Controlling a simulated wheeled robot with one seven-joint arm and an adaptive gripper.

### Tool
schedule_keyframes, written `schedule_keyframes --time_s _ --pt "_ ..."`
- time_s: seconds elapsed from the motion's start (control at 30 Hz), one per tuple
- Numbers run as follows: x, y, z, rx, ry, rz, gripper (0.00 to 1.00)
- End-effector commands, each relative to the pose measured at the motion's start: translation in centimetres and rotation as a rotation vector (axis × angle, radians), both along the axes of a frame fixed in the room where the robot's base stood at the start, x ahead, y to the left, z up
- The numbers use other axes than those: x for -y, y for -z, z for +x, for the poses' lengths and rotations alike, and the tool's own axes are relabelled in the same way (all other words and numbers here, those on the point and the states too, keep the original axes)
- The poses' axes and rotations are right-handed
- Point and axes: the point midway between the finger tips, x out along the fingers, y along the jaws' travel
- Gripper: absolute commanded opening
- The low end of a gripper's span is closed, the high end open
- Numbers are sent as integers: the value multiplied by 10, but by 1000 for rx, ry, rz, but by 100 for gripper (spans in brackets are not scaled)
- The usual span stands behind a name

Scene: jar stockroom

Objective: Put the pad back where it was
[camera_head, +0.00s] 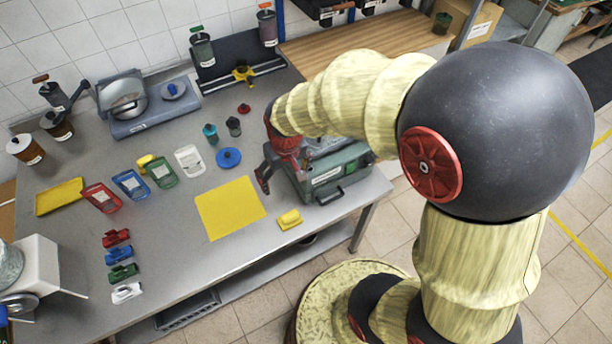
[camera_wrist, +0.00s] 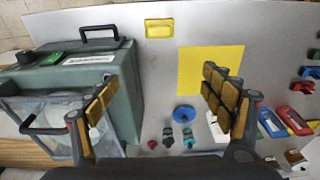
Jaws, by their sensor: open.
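A small yellow pad-like block (camera_head: 289,219) lies near the table's front edge, right of a flat yellow square sheet (camera_head: 230,207) and apart from it. In the wrist view the block (camera_wrist: 158,28) is at the top centre and the sheet (camera_wrist: 208,68) is right of it. I cannot tell from the pictures which one is the pad. My gripper (camera_head: 263,181) is above the table, left of the green-grey case and behind the block. In the wrist view my gripper (camera_wrist: 161,82) is open, with nothing between its fingers.
The green-grey case (camera_head: 335,172) with a handle stands close to my gripper. A blue disc (camera_head: 228,158) and small jars (camera_head: 210,133) are behind the sheet. Coloured trays (camera_head: 130,184) and clips (camera_head: 118,254) are at left. The tabletop between clips and sheet is clear.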

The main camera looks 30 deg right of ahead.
Motion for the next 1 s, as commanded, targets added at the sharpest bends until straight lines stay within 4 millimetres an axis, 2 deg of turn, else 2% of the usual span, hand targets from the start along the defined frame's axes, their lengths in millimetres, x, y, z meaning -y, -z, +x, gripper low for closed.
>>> schedule_keyframes --time_s 0.03,0.1,0.2,0.3,0.4,0.5,0.6,1.0 --pt "0 -38 -7 52 0 0 82" --pt "0 -80 -24 106 0 0 82" --pt "0 -131 -54 181 0 0 82" --pt "0 -167 -86 246 0 0 82" --pt "0 -189 -113 296 0 0 82" --pt "0 -200 -131 326 0 0 82" --pt "0 -204 -139 340 0 0 82" --pt "0 -200 -140 341 0 0 82"
